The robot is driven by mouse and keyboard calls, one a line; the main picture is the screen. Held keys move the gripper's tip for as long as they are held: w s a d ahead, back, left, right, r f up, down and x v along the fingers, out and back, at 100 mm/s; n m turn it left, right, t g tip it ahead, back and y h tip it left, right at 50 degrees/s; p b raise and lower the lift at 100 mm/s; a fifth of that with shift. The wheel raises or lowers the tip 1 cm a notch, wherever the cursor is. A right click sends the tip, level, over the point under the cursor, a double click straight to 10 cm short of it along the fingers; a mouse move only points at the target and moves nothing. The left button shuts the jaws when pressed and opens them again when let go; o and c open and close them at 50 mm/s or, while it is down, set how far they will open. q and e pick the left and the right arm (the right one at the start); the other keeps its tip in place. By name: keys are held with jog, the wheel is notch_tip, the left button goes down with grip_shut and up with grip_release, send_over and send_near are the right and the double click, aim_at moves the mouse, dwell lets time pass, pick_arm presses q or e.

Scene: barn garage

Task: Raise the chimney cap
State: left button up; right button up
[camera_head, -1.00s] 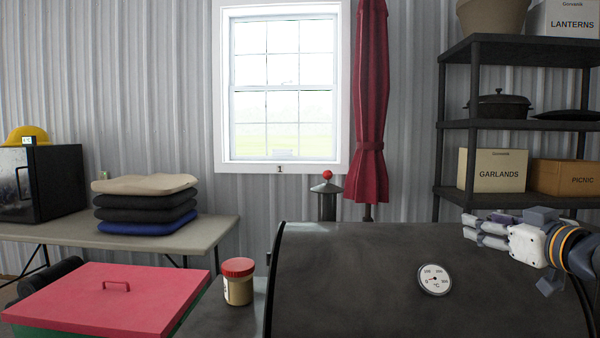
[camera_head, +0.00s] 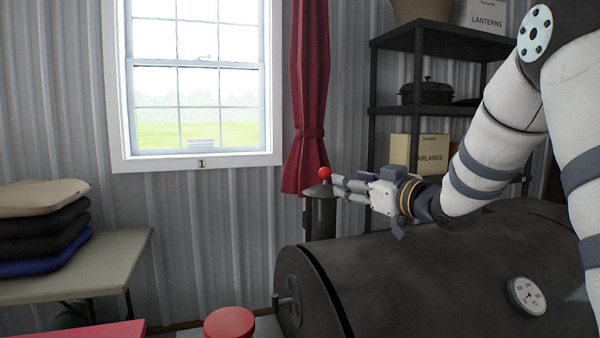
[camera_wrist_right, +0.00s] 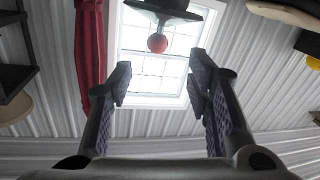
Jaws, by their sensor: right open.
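The chimney cap (camera_head: 318,190) is a dark cone with a red ball knob (camera_head: 325,173), on the chimney pipe (camera_head: 320,218) behind the smoker. My right gripper (camera_head: 341,187) is open, just right of the cap, fingers pointing left toward it. In the right wrist view the picture is upside down: the red knob (camera_wrist_right: 158,43) appears beyond and between the open fingertips (camera_wrist_right: 158,82), with the dark cap (camera_wrist_right: 172,10) at the top edge. Nothing is between the fingers. My left gripper is not in view.
The dark smoker barrel (camera_head: 430,275) with a dial (camera_head: 526,296) lies under my right arm. A red curtain (camera_head: 307,120) hangs behind the chimney. Shelves (camera_head: 420,125) stand behind the arm. A red-lidded jar (camera_head: 229,323) and a table with cushions (camera_head: 40,228) are at left.

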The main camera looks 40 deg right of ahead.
aim_at(329, 173)
jog(key=w, duration=0.3)
jog(key=w+d, duration=0.1)
jog(key=w, duration=0.7)
jog(key=shift+w+d, duration=0.15)
jog(key=shift+d, duration=0.2)
grip_shut()
